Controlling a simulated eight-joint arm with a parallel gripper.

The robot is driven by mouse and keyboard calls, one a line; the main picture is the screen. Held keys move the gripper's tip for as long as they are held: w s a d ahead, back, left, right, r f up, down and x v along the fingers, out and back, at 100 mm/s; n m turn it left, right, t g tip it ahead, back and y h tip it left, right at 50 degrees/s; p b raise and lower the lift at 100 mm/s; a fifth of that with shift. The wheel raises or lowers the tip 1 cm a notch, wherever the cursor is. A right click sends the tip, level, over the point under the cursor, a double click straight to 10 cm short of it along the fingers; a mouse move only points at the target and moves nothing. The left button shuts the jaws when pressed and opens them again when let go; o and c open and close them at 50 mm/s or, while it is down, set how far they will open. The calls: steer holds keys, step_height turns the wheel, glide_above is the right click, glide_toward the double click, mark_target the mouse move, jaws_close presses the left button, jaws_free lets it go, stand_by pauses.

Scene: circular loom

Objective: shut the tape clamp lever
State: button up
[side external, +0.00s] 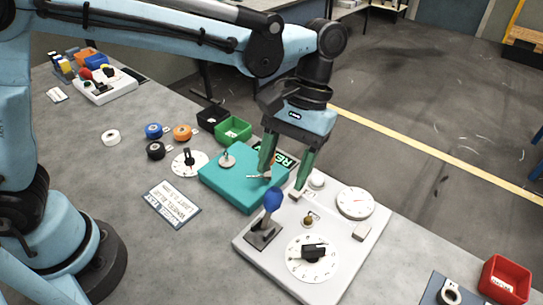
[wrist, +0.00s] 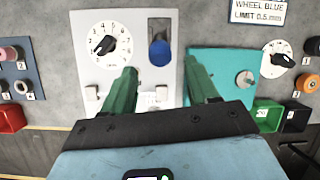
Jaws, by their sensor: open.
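The lever, which I take to be the tape clamp lever, has a blue knob (side external: 272,201) and rises roughly upright from a dark grey base (side external: 264,236) on the white panel (side external: 340,262). My gripper (side external: 282,184) has green fingers, spread open and empty. It hangs above the panel's far left part, behind the knob in the side view. In the wrist view my gripper (wrist: 159,66) points toward the knob; I cannot tell any contact.
The panel also bears a black-knobbed dial (side external: 313,252), a gauge (side external: 355,202) and a small brass knob (side external: 308,220). A teal block (side external: 232,190) with a metal peg stands close to the left. Green (side external: 233,130) and red (side external: 505,278) bins stand farther off.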

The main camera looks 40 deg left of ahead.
steer(key=shift+v, duration=1.75)
steer(key=shift+a, duration=0.15)
steer(key=s+a+f+m+t, duration=0.1)
steer(key=a+t, duration=0.4)
steer(key=a, duration=0.5)
steer(key=s+a+f+m+t, duration=0.1)
steer(key=s+a+t, duration=0.1)
steer(key=a+t, duration=0.4)
steer(key=a, duration=0.4)
steer(key=shift+s+a+t, duration=0.2)
steer(key=shift+s+t, duration=0.1)
steer(key=shift+s, duration=0.1)
